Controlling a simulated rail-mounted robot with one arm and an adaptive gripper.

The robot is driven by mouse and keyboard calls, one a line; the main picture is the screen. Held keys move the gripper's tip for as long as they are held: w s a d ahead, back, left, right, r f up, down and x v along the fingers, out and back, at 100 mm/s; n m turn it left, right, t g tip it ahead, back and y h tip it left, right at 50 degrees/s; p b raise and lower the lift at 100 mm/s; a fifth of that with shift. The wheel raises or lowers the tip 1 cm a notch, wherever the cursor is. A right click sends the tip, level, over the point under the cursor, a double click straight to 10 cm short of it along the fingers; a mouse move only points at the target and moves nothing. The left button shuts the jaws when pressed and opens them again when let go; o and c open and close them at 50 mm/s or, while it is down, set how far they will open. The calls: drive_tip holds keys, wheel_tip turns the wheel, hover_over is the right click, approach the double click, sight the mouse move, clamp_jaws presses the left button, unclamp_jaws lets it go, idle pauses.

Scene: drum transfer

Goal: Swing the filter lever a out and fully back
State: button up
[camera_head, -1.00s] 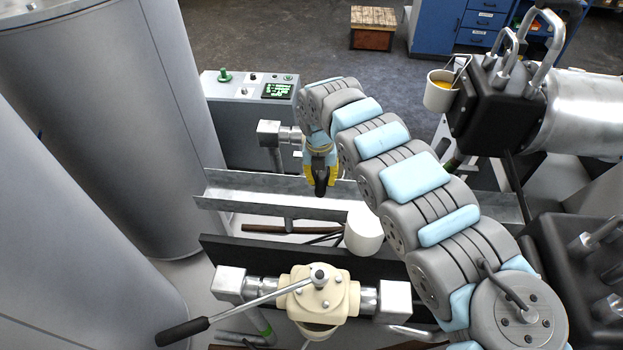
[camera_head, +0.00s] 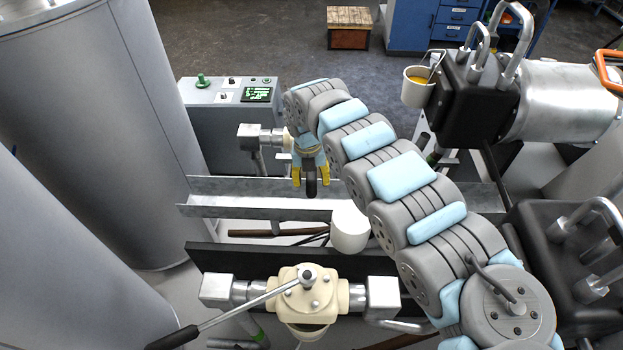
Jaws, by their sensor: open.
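A cream filter body (camera_head: 303,293) sits in the front pipe line. Its metal lever (camera_head: 238,312) runs from the top pivot to a black grip at the lower left, and nothing holds it. My gripper (camera_head: 311,180) points down and toward me at the far pipe line, with its yellow fingers apart. A dark, grip-like end (camera_head: 311,187) shows between the fingers; whether they touch it I cannot tell. The rest of that far fitting is hidden behind my gripper and arm. No label shows which lever is a.
Tall grey drums (camera_head: 95,120) fill the left side. A metal rail (camera_head: 230,205) and a white cup (camera_head: 350,231) lie between the pipe lines. A control box (camera_head: 215,125) stands behind. A black machine with a yellow-filled cup (camera_head: 416,88) is at the right.

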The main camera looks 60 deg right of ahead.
wheel_tip(320, 180, up, 12)
drive_tip(key=shift+w+a, duration=0.2)
drive_tip(key=shift+w, duration=0.15)
idle(0.5)
